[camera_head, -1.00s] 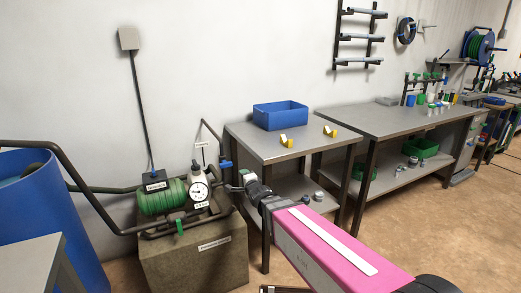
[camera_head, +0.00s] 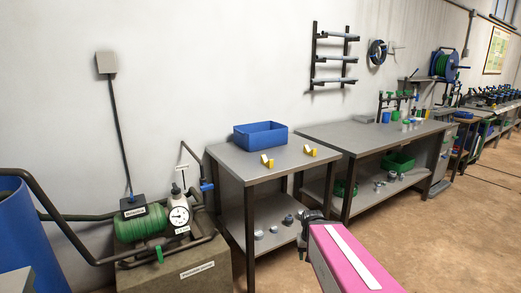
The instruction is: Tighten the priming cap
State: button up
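The green pump (camera_head: 140,226) stands on a block at the lower left, with a round white gauge (camera_head: 180,215) on its right side. A pale upright fitting (camera_head: 177,199) behind the gauge has a small dark top (camera_head: 175,188), which may be the priming cap; its label is too small to read. I cannot tell how tight it sits. My gripper (camera_head: 308,226) is to the right of the pump, well apart from it, in front of the small bench. Its fingers are dark and small here, so I cannot see whether they are open.
A longer bench (camera_head: 375,135) stands further right. A blue barrel (camera_head: 28,235) is at far left. Floor at right is clear.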

aim_at(176, 189)
jog(key=u, duration=1.3)
